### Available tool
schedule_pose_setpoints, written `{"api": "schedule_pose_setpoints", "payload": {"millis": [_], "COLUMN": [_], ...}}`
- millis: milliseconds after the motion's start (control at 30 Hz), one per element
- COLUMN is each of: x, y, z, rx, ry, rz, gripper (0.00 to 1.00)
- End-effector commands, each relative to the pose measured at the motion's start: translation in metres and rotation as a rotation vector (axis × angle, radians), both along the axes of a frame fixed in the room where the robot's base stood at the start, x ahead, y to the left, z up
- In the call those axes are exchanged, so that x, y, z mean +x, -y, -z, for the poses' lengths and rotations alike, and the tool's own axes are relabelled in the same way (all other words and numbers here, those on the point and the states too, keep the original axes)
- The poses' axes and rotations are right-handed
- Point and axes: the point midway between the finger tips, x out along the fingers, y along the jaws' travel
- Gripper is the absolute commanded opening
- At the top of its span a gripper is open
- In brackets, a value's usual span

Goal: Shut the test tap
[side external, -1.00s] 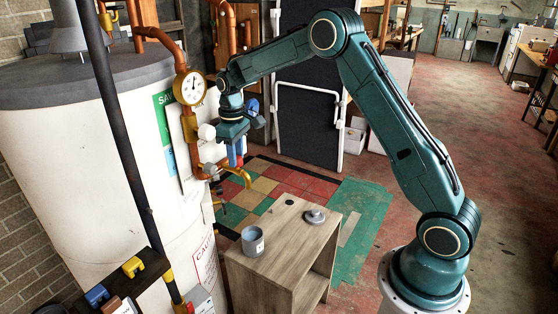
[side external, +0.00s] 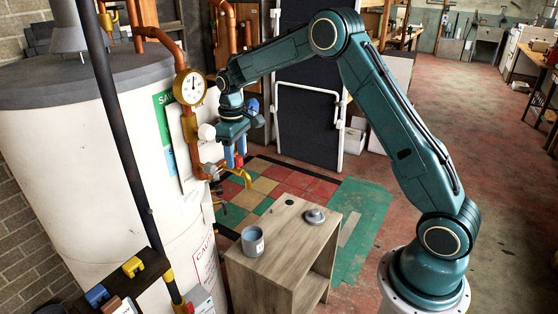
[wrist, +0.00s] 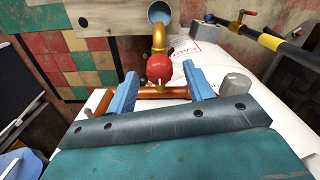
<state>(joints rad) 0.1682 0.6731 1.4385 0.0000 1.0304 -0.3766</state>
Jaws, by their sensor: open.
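The test tap has a brass spout (side external: 245,178) on copper pipework on the side of the white tank. In the wrist view its spout (wrist: 158,38) lies just beyond a round red knob (wrist: 160,67). My gripper (side external: 235,163) is above the tap, pointing down. In the wrist view my gripper (wrist: 160,72) has its two blue fingers apart, one on each side of the red knob, with gaps showing. Nothing is held. In the side view the knob is mostly hidden by the fingers.
A pressure gauge (side external: 190,87) and copper pipes stand close to my gripper on the tank (side external: 95,150). A wooden stand (side external: 285,245) below carries a grey cup (side external: 252,241) and a grey lid-like disc (side external: 314,215). Open floor lies to the right.

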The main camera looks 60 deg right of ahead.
Motion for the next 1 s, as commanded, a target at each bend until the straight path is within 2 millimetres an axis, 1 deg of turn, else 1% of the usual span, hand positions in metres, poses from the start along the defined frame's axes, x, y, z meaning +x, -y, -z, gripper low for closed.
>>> {"api": "schedule_pose_setpoints", "payload": {"millis": [167,267,367,700,833,1000], "x": [0.001,0.001,0.001,0.001,0.000,0.000], "y": [0.000,0.000,0.000,0.000,0.000,0.000], "z": [-0.013,-0.025,-0.040,-0.098,-0.116,-0.130], "rx": [-0.001,0.000,-0.001,0.000,-0.001,-0.001], "ry": [0.002,0.003,0.004,0.004,0.002,0.002], "rz": [0.000,0.000,0.000,0.000,0.001,0.001], "gripper": [0.52,0.52,0.52,0.52,0.52,0.52]}}
